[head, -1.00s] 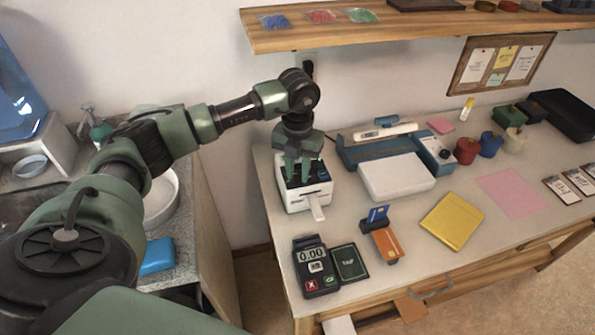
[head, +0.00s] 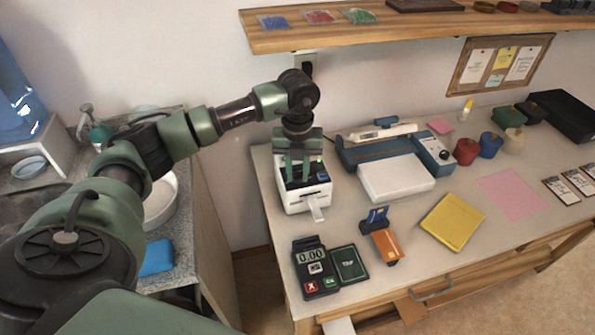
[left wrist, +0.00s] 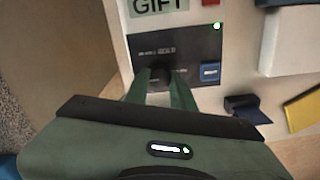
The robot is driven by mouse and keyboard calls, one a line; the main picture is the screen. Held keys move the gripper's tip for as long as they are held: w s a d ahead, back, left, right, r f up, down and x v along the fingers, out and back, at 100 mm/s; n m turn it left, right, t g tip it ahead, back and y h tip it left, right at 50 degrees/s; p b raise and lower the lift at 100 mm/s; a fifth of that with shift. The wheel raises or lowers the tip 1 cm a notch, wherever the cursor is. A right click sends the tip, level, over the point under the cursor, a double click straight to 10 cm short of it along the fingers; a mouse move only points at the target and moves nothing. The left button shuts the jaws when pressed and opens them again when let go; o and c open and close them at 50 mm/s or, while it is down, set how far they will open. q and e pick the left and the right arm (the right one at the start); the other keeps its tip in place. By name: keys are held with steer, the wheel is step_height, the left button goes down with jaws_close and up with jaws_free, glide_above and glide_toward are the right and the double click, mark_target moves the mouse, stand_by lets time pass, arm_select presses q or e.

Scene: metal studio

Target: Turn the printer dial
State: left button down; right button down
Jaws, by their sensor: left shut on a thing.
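The printer (head: 317,196) is a small white box with a dark top panel at the left end of the table. My left gripper (head: 298,181) points down onto the top panel. In the left wrist view its two green fingers (left wrist: 162,82) reach the dark panel (left wrist: 183,52) and are shut on the dark dial between them. The dial is mostly hidden by the fingers, so its pointer cannot be read. A blue button (left wrist: 210,72) and a lit green lamp (left wrist: 216,26) show on the panel. My right gripper is not in view.
A blue and white device (head: 395,178) stands right of the printer. A card terminal (head: 315,268) and an orange card stand (head: 385,245) are in front. A wooden shelf (head: 420,25) runs above the table. A sink counter (head: 190,250) is at the left.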

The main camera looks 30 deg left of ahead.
mark_target(297, 176)
arm_select(q)
steer(key=shift+w+r, duration=0.1)
steer(key=c, duration=1.2)
jaws_free()
step_height(297, 176, up, 8)
steer(key=shift+f+b, duration=0.15)
steer(key=shift+b, duration=0.55)
steer(key=shift+f, duration=0.1)
